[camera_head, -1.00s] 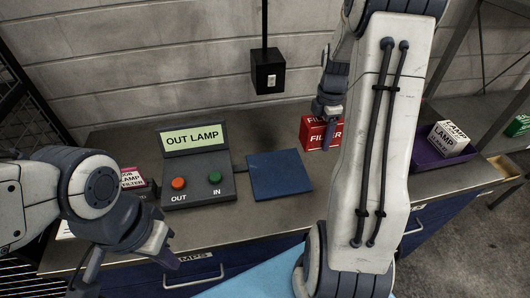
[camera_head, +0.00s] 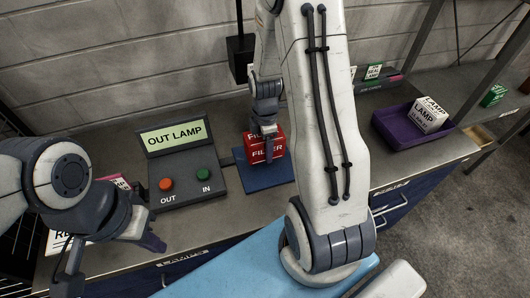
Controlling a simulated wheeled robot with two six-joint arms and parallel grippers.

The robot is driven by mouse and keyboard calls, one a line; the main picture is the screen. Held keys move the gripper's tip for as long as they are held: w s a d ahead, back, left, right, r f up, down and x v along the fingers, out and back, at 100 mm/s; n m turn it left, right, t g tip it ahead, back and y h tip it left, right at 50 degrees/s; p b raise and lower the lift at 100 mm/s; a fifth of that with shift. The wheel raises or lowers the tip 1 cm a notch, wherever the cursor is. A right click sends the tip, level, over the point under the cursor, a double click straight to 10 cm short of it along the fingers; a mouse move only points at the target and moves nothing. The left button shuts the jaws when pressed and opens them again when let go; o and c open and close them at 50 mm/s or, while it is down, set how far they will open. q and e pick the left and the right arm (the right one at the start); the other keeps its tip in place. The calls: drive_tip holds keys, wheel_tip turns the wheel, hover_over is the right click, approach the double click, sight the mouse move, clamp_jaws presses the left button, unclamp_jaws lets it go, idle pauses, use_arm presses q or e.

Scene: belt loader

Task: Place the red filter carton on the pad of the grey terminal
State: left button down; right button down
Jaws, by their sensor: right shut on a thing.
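The red filter carton (camera_head: 268,153) is upright over the back part of the blue pad (camera_head: 262,180), beside the grey terminal (camera_head: 186,187). I cannot tell whether its base touches the pad. My right gripper (camera_head: 264,130) is shut on the carton's top from above, and its fingers hide part of the label. The terminal's screen reads "OUT LAMP", with a red OUT button (camera_head: 166,184) and a green IN button (camera_head: 202,175).
A purple tray (camera_head: 394,135) holds a white lamp carton (camera_head: 427,114) at the right. A green carton (camera_head: 494,95) stands further right. A black box (camera_head: 240,55) hangs on the wall behind. A pink and white carton (camera_head: 120,182) is left of the terminal, partly hidden by my left arm.

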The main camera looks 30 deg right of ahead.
wheel_tip(320, 180, down, 3)
drive_tip(key=shift+f+p, duration=0.2)
drive_tip(key=shift+p, duration=0.2)
drive_tip(key=shift+f, duration=0.25)
drive_tip(key=shift+f, duration=0.15)
unclamp_jaws()
